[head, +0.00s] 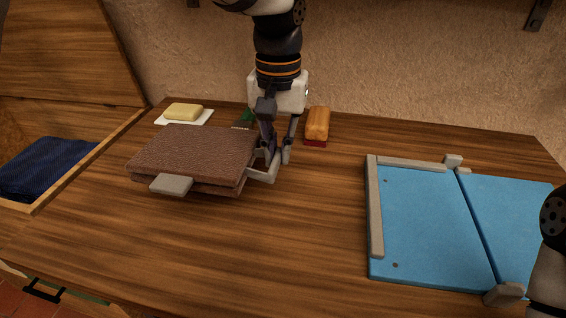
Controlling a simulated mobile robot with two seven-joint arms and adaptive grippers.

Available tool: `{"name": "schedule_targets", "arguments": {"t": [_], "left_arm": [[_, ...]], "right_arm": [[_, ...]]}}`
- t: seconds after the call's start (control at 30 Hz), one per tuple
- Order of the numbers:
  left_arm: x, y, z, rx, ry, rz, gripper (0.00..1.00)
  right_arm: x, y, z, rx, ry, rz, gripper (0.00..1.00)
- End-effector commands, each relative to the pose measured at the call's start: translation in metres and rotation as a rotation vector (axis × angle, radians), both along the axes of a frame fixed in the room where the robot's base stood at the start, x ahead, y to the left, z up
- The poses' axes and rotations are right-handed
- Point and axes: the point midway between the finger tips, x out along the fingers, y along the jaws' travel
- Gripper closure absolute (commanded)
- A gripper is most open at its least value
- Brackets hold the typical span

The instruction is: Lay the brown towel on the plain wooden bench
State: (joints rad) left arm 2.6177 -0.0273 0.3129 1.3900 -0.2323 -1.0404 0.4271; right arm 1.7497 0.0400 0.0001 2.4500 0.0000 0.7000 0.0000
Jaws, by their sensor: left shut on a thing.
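The brown towel (190,150) is folded into a flat, layered stack at the left of the wooden bench top (240,245). My left gripper (276,158) comes down from above at the towel's right edge and is shut on it. A pale grey bracket-like piece (263,175) shows at the fingers, and a flat grey tab (171,184) shows at the towel's front edge. I cannot tell whether the towel touches the bench or hangs just above it. My right gripper is out of view; only part of my right arm shows at the right edge.
A blue folding board (425,225) with grey edge strips lies at the right. A yellow block (183,111) on a white sheet and an orange-and-red brush-like block (317,125) stand at the back. An open wooden box with dark blue cloth (48,167) is at left. The front middle is clear.

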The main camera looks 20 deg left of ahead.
Motion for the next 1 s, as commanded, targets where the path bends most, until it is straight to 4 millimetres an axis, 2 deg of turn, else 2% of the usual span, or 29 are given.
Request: {"name": "schedule_targets", "arguments": {"t": [0.2,0.47,0.5,0.6,0.87,0.93,1.0], "left_arm": [[0.001,-0.004,-0.036,0.001,0.001,-0.001,1.0],[0.002,-0.004,-0.036,0.001,-0.003,-0.001,1.0],[0.002,-0.004,-0.037,0.001,-0.002,-0.001,0.88],[0.002,-0.004,-0.037,0.001,-0.002,-0.001,0.7],[0.002,-0.004,-0.036,0.0,-0.002,-0.001,0.7],[0.002,-0.004,-0.031,0.0,-0.004,-0.001,0.7],[0.003,-0.004,-0.018,0.0,-0.008,0.0,0.7]], "right_arm": [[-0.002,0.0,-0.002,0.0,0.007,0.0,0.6],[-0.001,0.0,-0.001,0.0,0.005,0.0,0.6],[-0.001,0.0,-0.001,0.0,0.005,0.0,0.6],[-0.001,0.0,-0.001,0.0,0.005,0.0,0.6],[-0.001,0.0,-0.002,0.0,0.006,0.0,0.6],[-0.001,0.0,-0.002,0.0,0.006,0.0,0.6],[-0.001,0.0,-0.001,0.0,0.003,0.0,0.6]]}}
